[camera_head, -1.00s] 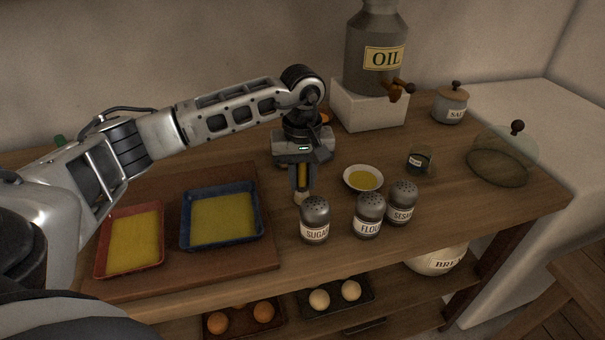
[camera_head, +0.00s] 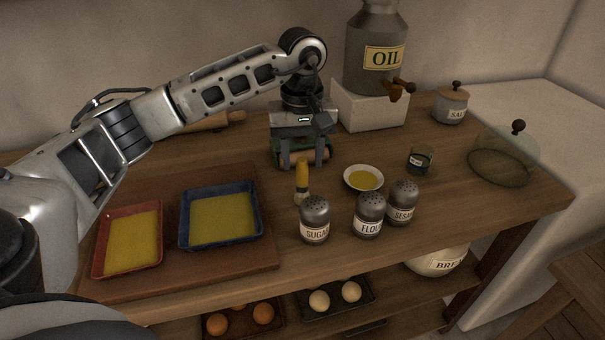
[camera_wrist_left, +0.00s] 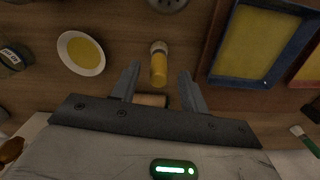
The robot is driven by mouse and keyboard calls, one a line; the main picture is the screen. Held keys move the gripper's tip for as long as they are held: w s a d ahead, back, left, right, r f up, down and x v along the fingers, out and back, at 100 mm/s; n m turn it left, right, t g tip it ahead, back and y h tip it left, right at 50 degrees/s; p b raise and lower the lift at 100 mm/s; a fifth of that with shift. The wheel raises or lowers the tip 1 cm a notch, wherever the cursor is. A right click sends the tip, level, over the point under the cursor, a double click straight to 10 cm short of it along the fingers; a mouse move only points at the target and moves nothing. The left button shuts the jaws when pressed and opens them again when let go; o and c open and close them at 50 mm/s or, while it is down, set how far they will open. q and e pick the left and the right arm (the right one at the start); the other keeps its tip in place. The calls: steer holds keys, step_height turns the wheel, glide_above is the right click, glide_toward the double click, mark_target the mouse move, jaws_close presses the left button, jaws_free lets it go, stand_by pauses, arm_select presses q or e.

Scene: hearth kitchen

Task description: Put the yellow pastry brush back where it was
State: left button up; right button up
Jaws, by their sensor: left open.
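My right gripper is not in view.
The sugar shaker (camera_head: 314,232), flour shaker (camera_head: 369,226) and sesame shaker (camera_head: 403,215) stand close in front. An oil bowl (camera_head: 350,187) is to the right. A blue tray (camera_head: 183,238) and red tray (camera_head: 98,262) lie on a board at left. The oil can (camera_head: 361,72) stands behind.

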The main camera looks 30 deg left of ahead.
arm_select(q)
step_height(320, 180, up, 7)
steer(key=shift+f, duration=0.15)
steer(key=shift+s+f, duration=0.1)
stand_by(0.5)
